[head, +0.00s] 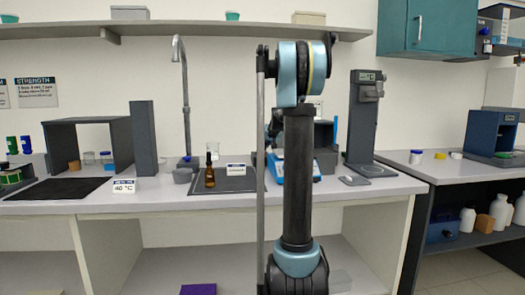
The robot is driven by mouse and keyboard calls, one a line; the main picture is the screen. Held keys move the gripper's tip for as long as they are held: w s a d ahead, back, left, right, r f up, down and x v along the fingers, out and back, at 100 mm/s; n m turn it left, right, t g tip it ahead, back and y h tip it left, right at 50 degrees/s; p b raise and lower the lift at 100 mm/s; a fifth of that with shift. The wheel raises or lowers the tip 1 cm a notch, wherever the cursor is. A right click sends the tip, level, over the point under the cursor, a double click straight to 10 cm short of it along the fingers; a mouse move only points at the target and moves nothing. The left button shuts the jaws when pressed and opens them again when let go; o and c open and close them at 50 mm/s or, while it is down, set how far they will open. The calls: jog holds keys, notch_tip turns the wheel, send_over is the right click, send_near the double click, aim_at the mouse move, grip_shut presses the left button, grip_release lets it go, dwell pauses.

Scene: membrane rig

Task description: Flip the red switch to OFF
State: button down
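I cannot make out a red switch anywhere in the head view. My arm rises through the middle of the picture and bends over at the top, covering part of the bench behind it. My gripper cannot be made out; the end of my arm is hidden behind its nearer links. Behind my arm, a blue and white device (276,170) shows only in part on the bench, in front of a dark grey housing (325,160). Whether either carries the switch cannot be told.
A grey bench (340,193) runs across the view. On it stand a brown bottle (210,177), a tap (184,100), a dark open-fronted box (90,124), a "40 °C" sign (123,185) and a tall dark instrument (362,125). A shelf (170,29) hangs above.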

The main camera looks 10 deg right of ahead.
jog(key=r, duration=0.4)
jog(key=shift+s+r, duration=0.2)
jog(key=shift+s, duration=0.05)
jog(key=a+v, duration=0.1)
jog(key=v, duration=0.8)
jog(key=shift+a+r, duration=0.2)
jog(key=shift+a, duration=0.15)
jog(key=shift+s, duration=0.1)
